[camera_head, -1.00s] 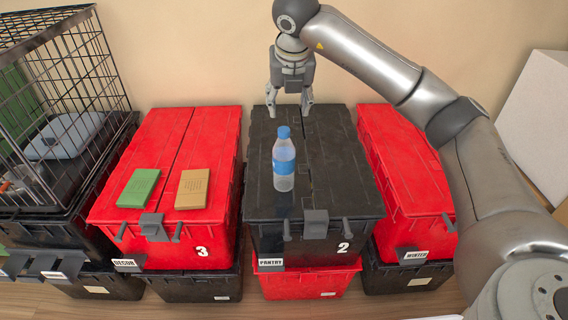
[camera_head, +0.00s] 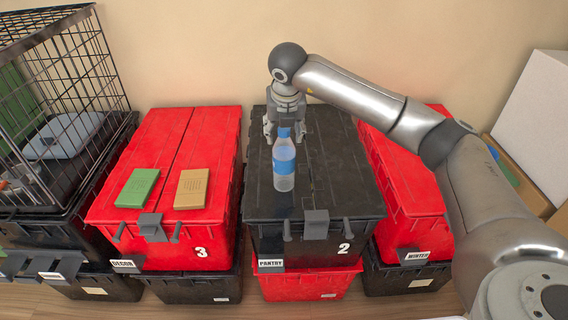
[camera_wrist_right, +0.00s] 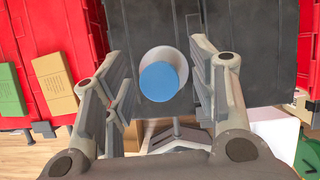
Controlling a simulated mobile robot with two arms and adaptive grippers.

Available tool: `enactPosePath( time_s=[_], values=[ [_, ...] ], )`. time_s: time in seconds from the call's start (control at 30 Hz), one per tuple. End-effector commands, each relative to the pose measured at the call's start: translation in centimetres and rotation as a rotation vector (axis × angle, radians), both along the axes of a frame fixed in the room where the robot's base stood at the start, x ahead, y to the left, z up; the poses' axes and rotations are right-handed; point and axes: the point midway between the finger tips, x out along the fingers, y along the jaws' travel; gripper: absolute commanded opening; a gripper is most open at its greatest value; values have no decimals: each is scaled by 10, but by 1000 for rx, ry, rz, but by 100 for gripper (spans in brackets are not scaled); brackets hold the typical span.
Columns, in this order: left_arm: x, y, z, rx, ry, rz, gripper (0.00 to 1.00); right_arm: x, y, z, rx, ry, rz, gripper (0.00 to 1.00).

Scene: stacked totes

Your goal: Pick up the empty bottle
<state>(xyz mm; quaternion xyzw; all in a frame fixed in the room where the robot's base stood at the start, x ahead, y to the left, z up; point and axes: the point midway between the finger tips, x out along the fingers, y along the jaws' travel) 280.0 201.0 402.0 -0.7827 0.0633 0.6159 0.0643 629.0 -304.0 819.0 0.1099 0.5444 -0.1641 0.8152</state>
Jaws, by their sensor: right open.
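A clear bottle (camera_head: 284,165) with a blue cap and blue label stands upright on the black tote lid (camera_head: 335,190) marked 2. My right gripper (camera_head: 284,137) is open, with its fingertips at the height of the bottle's cap or just behind it. In the right wrist view the blue cap (camera_wrist_right: 160,82) lies between the two spread fingers (camera_wrist_right: 160,95), with a gap on either side. Whether a finger touches the bottle is not visible. My left gripper is not in view.
A red tote (camera_head: 120,217) marked 3 stands to the left, with a green box (camera_head: 138,187) and a tan box (camera_head: 191,188) on its lid. A wire cage (camera_head: 70,100) stands at far left. Another red tote (camera_head: 400,195) lies under my right arm.

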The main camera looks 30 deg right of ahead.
Motion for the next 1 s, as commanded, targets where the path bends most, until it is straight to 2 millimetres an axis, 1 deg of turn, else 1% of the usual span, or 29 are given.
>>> enactPosePath(
  time_s=[0.07,0.3,0.37,0.77,0.93,1.0],
  values=[
    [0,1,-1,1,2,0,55,0,0,0,0,0,0,53],
    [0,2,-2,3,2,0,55,0,0,0,0,1,1,22],
    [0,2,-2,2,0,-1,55,0,0,0,0,1,0,14],
    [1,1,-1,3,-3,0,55,0,0,3,1,0,0,14],
    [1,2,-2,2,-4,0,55,0,1,17,2,-2,0,14],
    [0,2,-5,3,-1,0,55,1,1,29,1,-3,0,14]
  ],
)
